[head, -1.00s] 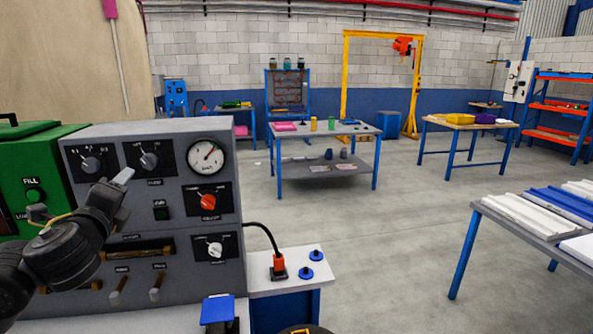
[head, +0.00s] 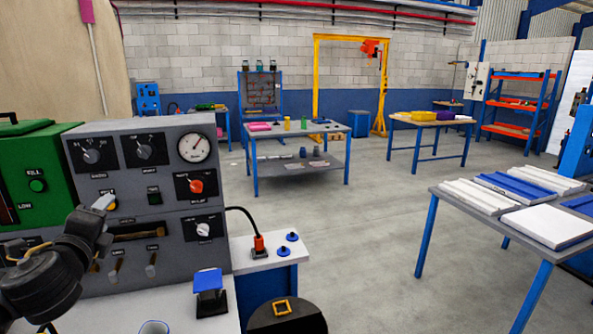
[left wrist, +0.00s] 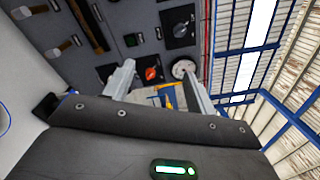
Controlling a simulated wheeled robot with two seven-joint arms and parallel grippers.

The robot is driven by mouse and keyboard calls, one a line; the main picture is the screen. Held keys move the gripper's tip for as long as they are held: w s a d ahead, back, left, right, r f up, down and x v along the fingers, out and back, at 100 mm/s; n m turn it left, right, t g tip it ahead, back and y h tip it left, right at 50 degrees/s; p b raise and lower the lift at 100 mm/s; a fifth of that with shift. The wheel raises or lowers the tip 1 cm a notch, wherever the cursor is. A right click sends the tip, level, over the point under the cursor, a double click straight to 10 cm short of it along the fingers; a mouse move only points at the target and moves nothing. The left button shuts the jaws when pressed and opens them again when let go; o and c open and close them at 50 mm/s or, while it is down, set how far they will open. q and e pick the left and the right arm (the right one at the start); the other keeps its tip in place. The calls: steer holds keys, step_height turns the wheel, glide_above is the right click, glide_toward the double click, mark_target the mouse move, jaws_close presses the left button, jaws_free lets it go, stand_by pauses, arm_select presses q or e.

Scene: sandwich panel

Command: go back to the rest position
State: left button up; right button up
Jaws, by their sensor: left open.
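My left gripper (head: 104,203) is at the left of the head view, in front of the grey control panel (head: 130,211). In the left wrist view its two pale fingers (left wrist: 160,85) stand apart with nothing between them. The panel carries dials, a round gauge (head: 194,148), a red knob (head: 196,186) and several levers. In the left wrist view the panel (left wrist: 100,22) lies beyond the fingers, and I see no contact. My right gripper is not in view.
A green box (head: 34,175) stands left of the panel. A white bench (head: 250,254) with a red plug (head: 259,243) and blue knobs is right of it. A table with white and blue panels (head: 435,191) stands at the right. The floor (head: 350,230) between is clear.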

arm_select(q)
steer(key=s+d+f+n+g+h, duration=0.1)
steer(key=s+d+f+n+g, duration=0.2)
steer(key=f, duration=0.7)
steer(key=s+d+f+n+g+h, duration=0.1)
steer(key=s+d+f+n+g, duration=0.2)
steer(key=f, duration=0.6)
steer(key=s+d+f+n+g+h, duration=0.1)
steer(key=s+d+f+n, duration=0.3)
steer(key=f, duration=0.6)
steer(key=s+d+f+n+g+h, duration=0.1)
steer(key=s+f+n+g, duration=0.15)
steer(key=s+f, duration=0.4)
steer(key=s+d+f+n+g, duration=0.2)
steer(key=s+f+n, duration=0.1)
steer(key=s, duration=0.6)
steer(key=s+d+f+n+g+h, duration=0.1)
steer(key=s+f+n+g, duration=0.15)
steer(key=s+f, duration=0.4)
step_height(320, 180, down, 22)
steer(key=s, duration=0.1)
steer(key=s+a+f+g, duration=0.2)
steer(key=s+f, duration=1.5)
steer(key=f, duration=0.1)
steer(key=shift+s+a+y, duration=0.2)
steer(key=shift+a+y, duration=0.05)
steer(key=shift+y, duration=0.05)
